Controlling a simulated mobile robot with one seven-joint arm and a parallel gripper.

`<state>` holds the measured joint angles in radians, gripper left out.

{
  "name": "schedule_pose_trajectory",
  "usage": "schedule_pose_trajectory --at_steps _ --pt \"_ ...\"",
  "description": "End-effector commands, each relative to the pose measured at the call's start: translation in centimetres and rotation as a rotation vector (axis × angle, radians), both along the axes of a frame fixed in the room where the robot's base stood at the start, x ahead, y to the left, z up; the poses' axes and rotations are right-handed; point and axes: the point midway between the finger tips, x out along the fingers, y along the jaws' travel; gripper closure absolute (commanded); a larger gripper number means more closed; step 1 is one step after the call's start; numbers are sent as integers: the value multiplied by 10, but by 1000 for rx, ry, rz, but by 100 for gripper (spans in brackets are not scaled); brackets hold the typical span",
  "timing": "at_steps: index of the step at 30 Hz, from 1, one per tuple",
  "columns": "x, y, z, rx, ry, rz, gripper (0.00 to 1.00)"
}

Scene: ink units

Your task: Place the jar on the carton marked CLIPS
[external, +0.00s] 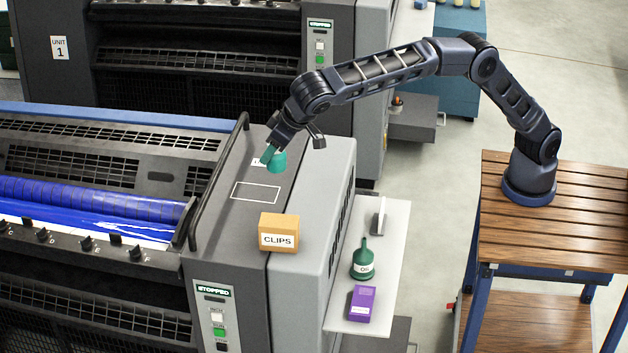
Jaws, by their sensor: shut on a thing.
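My gripper (271,152) points down over the grey top of the printing unit and is shut on a small teal jar (278,163). The fingers partly hide the jar, and I cannot tell whether its base touches the surface. The carton marked CLIPS (279,232) is an orange-tan box standing upright on the unit's top, nearer the camera than the jar. Its upper face is bare. The jar is apart from the carton, behind it in the picture.
A white outlined rectangle (256,192) on the unit's top is empty. A black handrail (215,180) runs along the left. A side shelf (393,240) on the right holds a green oil can (365,260), a purple box (361,304) and a grey-white item (378,217).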

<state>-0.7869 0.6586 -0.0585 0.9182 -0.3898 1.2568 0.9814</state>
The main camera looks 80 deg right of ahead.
Motion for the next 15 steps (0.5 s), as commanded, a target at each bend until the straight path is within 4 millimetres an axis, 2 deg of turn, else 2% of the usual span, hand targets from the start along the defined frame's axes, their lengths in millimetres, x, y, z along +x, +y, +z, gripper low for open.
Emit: schedule_pose_trajectory --at_steps 9,15 --pt "0 0 -70 -2 1 1 83" --pt "0 0 -108 -1 0 2 83"
